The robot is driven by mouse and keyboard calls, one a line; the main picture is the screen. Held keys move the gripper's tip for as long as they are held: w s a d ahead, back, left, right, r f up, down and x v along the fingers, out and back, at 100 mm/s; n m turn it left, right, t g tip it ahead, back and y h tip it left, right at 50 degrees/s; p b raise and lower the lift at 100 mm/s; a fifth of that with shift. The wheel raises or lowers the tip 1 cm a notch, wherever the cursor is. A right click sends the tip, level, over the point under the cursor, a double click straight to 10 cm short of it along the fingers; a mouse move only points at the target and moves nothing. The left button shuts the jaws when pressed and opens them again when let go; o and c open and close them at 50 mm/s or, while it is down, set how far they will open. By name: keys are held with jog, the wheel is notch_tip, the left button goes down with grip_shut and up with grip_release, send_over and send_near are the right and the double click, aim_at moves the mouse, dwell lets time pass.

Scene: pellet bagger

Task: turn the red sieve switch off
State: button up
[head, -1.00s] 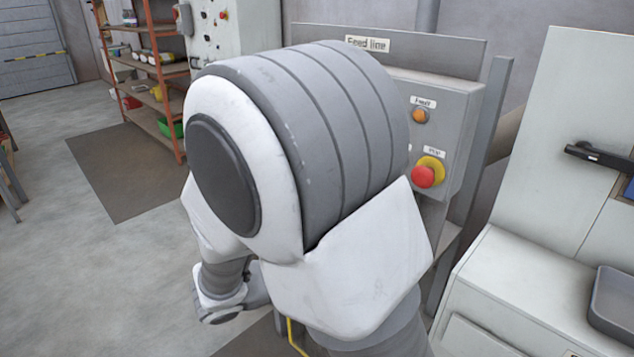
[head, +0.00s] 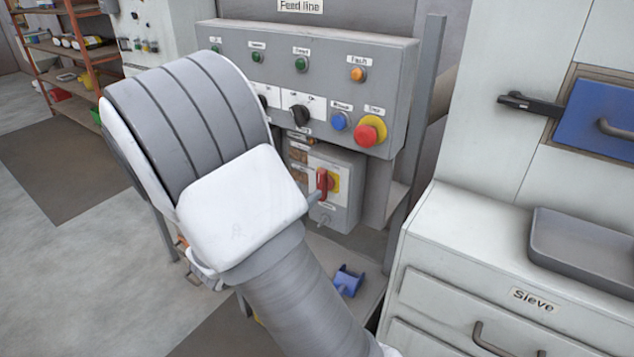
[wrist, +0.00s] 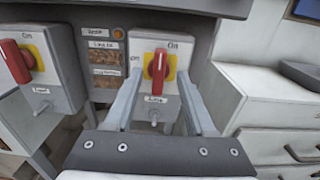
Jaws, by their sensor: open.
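The red switch (wrist: 158,66) in the middle of the wrist view has an upright red handle on a yellow plate, on a grey box. "On" is printed above it; the small label below is too blurred to read surely. My gripper (wrist: 158,78) is open, with one finger on each side of the handle. I cannot tell whether either finger touches it. In the head view a red switch (head: 322,180) shows on the lower box under the panel, and my arm hides most of the gripper. A second red-handled switch (wrist: 15,61) stands at the left of the wrist view.
The Feed line panel (head: 390,115) overhangs the switch box, with a red stop button (head: 370,130). A white cabinet (head: 480,240) with a drawer labelled Sieve stands close on the right. A blue object (head: 347,281) lies below. Open floor (head: 60,240) is at the left.

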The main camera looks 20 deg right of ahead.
aim_at(319, 180)
jog(key=x, duration=0.6)
grip_shut()
